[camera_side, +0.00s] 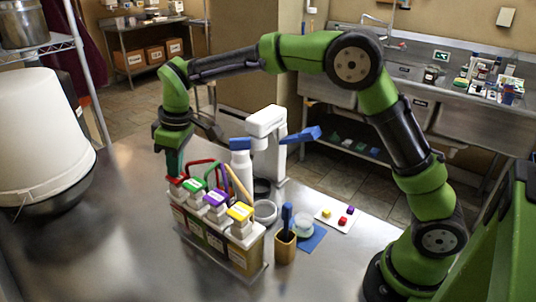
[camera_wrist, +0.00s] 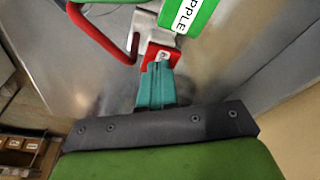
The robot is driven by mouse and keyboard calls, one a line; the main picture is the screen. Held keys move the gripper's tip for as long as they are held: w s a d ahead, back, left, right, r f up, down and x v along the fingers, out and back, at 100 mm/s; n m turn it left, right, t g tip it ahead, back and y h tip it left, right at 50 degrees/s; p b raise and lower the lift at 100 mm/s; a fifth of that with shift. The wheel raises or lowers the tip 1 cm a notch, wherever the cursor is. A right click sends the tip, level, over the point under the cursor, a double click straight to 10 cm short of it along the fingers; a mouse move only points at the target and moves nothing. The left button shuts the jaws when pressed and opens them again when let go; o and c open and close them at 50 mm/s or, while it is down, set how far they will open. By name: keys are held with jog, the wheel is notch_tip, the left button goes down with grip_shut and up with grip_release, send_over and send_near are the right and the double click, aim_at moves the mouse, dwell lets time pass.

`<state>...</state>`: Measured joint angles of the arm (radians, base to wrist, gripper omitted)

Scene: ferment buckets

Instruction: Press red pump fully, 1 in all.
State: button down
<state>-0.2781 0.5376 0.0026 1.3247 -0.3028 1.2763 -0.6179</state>
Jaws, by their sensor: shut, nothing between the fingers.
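The red pump (camera_side: 177,181) is at the far left end of a row of pump-topped bottles, with red, green, purple and yellow heads. Its red head also shows in the wrist view (camera_wrist: 160,53), with a red curved tube beside it. My gripper (camera_side: 174,172) points down, its teal fingers shut and empty, right at the red head. In the wrist view the fingertips (camera_wrist: 157,72) overlap the head and seem to touch it. How far the pump is pressed down, I cannot tell.
The green pump (camera_side: 193,184) stands close beside the red one; its label (camera_wrist: 188,14) is near my fingers. Purple (camera_side: 215,198) and yellow (camera_side: 240,212) pumps follow. A large white bucket (camera_side: 40,130) stands left. A brush cup (camera_side: 285,246) stands right; front metal table is clear.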

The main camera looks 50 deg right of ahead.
jog(key=shift+f, duration=0.55)
jog(key=shift+r, duration=1.75)
jog(key=shift+r, duration=0.1)
notch_tip(320, 180, up, 6)
jog(key=shift+f, duration=0.1)
